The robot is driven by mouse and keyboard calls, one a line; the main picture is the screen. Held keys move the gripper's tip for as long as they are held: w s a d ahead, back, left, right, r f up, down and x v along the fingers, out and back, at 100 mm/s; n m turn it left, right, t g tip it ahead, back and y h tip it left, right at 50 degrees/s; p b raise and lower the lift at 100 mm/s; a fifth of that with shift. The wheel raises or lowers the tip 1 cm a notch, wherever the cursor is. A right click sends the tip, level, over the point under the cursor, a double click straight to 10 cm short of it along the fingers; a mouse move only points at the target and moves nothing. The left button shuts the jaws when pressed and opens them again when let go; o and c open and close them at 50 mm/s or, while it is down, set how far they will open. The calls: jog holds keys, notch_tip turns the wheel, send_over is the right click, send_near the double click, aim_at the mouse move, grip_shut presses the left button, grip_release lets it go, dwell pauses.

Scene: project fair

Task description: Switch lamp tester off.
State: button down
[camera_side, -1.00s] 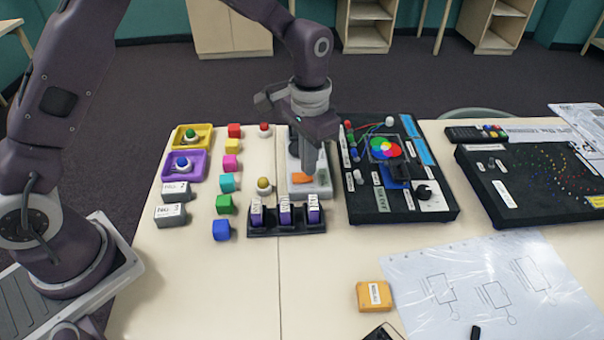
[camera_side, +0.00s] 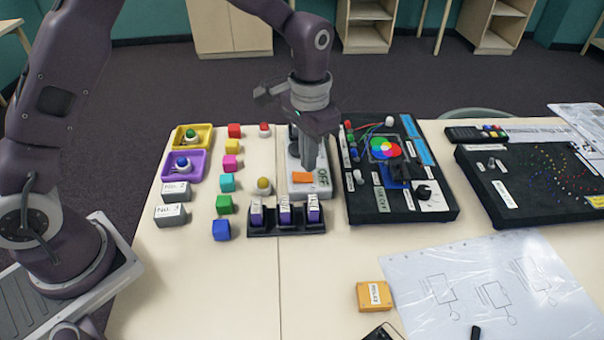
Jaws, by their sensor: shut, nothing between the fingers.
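The lamp tester (camera_side: 298,189) is a pale grey box on the table, just left of the black colour-light board.
A black rack (camera_side: 286,228) with several purple-and-white blocks stands in front of the tester. Coloured cubes and bulbs, such as the yellow bulb (camera_side: 264,185), stand to its left. The black board (camera_side: 407,205) with knobs and wires is close on its right. The front left of the table is clear.

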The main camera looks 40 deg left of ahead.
aim_at(308, 176)
notch_tip(308, 176, up, 5)
dwell(0.4)
jog(key=s+a+r+t, duration=0.25)
jog(key=s+r, duration=0.35)
jog(key=r, duration=0.3)
jog(key=s+a+r+n+t, duration=0.1)
jog(key=s+a, duration=0.1)
jog(key=s, duration=0.8)
jog(key=s+a+r+n+t, duration=0.2)
jog(key=s+a, duration=0.1)
jog(key=s, duration=0.7)
jog(key=shift+s+a, duration=0.15)
jog(key=shift+s, duration=0.05)
